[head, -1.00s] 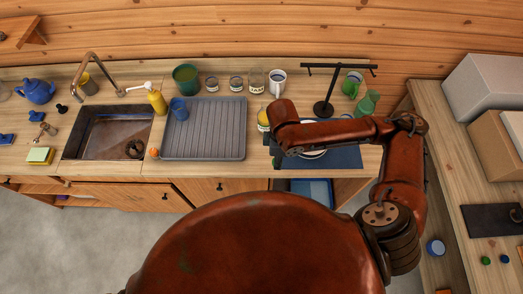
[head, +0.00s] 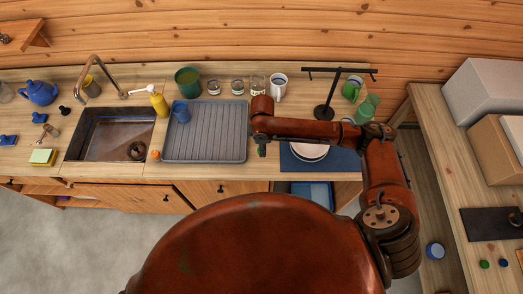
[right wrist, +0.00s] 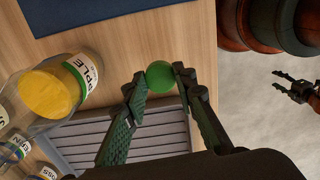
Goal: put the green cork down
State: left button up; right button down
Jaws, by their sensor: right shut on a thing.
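The green cork (right wrist: 159,77) looks rounded and is pinched between the fingertips of my right gripper (right wrist: 160,78) in the right wrist view. Below it show bare wooden counter and the grey ridged drying mat (right wrist: 165,135); I cannot tell how high it is held. In the head view my right gripper (head: 262,150) is seen from above by the right edge of the drying mat (head: 205,132), near the counter's front. My left gripper (right wrist: 294,86) shows small at the right of the right wrist view, over the floor, its fingers apart and empty. It is outside the head view.
A blue mat (head: 345,160) with white plates (head: 309,151) lies right of my right gripper. A black stand (head: 325,105) is behind.

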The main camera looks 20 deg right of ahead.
jog(key=shift+w+f, duration=0.35)
jog(key=shift+f, duration=1.55)
jog(key=shift+s, duration=0.1)
jog(key=c, duration=1.6)
grip_release()
jog(key=shift+f, duration=0.1)
notch_tip(320, 180, up, 12)
jog(key=shift+r, duration=0.15)
